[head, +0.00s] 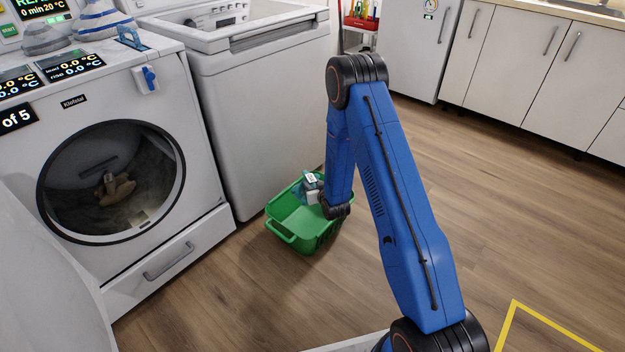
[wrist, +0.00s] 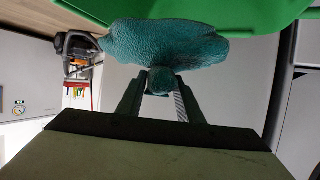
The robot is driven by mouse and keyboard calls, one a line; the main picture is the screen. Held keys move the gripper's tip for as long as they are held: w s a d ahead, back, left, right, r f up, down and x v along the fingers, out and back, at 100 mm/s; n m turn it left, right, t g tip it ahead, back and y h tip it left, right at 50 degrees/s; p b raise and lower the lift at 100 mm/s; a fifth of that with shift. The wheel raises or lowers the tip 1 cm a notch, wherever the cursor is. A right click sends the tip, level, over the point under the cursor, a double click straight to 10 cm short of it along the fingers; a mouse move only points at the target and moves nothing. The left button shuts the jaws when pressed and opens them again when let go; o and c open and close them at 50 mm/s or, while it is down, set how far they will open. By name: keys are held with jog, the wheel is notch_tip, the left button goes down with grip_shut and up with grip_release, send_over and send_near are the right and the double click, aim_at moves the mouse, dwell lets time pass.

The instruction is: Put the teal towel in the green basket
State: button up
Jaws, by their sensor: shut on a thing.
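The green basket (head: 290,238) stands on the floor in front of the white machines, and its green wall (wrist: 230,12) fills the top of the wrist view. My gripper (head: 311,187) is at the back right part of the basket in the head view, partly hidden by my blue arm. In the wrist view my gripper (wrist: 160,83) is shut on the teal towel (wrist: 165,43), which bunches between the fingertips and spreads out beyond them. Only a small teal patch shows by the gripper in the head view. I cannot tell whether the towel touches the basket.
A front-loading washer (head: 150,215) with its round door shut stands left. A white top-loading machine (head: 255,120) stands behind the basket. White cabinets (head: 520,65) line the back right. A shelf with a red bin (head: 360,23) stands at the back. The wooden floor at right is clear.

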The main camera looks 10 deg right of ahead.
notch_tip(320, 180, down, 13)
jog(key=shift+f, duration=0.15)
dwell(0.8)
jog(key=o, duration=1.3)
jog(key=v, duration=1.7)
jog(key=shift+s+d, duration=0.1)
jog(key=shift+s, duration=0.05)
